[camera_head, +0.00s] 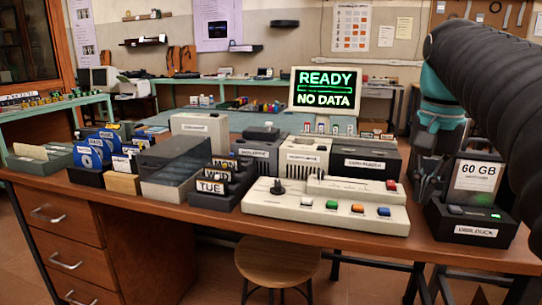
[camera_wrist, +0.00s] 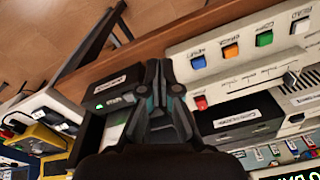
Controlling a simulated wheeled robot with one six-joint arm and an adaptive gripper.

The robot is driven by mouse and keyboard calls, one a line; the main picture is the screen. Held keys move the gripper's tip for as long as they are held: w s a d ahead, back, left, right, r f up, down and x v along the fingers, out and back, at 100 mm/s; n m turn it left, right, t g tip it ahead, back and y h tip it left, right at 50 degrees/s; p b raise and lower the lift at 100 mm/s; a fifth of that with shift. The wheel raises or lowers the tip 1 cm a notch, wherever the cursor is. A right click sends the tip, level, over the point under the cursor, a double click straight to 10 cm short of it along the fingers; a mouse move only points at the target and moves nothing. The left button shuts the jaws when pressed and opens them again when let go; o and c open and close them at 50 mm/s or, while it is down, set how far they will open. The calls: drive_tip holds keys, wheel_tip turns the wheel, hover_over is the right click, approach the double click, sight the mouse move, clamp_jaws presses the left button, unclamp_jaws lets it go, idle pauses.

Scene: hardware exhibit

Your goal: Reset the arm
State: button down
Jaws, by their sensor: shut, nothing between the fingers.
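My arm comes in from the right in the head view, and my gripper (camera_head: 428,190) points down just left of the black dock (camera_head: 474,234) that holds the 60 GB unit (camera_head: 476,180). In the wrist view my gripper (camera_wrist: 163,68) is shut, its fingers together and nothing between them. There it is over the desk, between the dock (camera_wrist: 112,90) with a green light and the white control panel (camera_wrist: 250,50). I cannot tell its exact height above the desk.
The control panel (camera_head: 325,208) with coloured buttons stands left of my gripper. A stool (camera_head: 278,262) stands in front. The desk's front edge is bare.

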drive_tip(key=s+a+f+n+t, duration=0.2)
drive_tip(key=s+a+f+n, duration=0.2)
drive_tip(key=f, duration=0.7)
drive_tip(key=s+a+f+n+t, duration=0.2)
drive_tip(key=s+a+f+n, duration=0.1)
drive_tip(key=s+a+f, duration=0.3)
wheel_tip(320, 180, down, 5)
drive_tip(key=shift+s+r+n+t, duration=0.15)
drive_tip(key=shift+s+n+t, duration=0.25)
drive_tip(key=shift+s, duration=0.75)
drive_tip(key=w+d+r+m+g, duration=0.1)
drive_tip(key=w+d+r, duration=0.2)
drive_tip(key=w+r, duration=0.5)
drive_tip(key=w+d+r+m, duration=0.1)
drive_tip(key=w+d+r, duration=0.3)
drive_tip(key=w+r, duration=0.4)
drive_tip(key=w+d+r+m+g, duration=0.1)
drive_tip(key=w+d+r, duration=0.2)
drive_tip(key=w+r, duration=0.5)
drive_tip(key=shift+d+r+g+h, duration=0.3)
drive_tip(key=shift+d+r, duration=0.1)
drive_tip(key=shift+r, duration=3.3)
drive_tip(key=shift+f, duration=0.1)
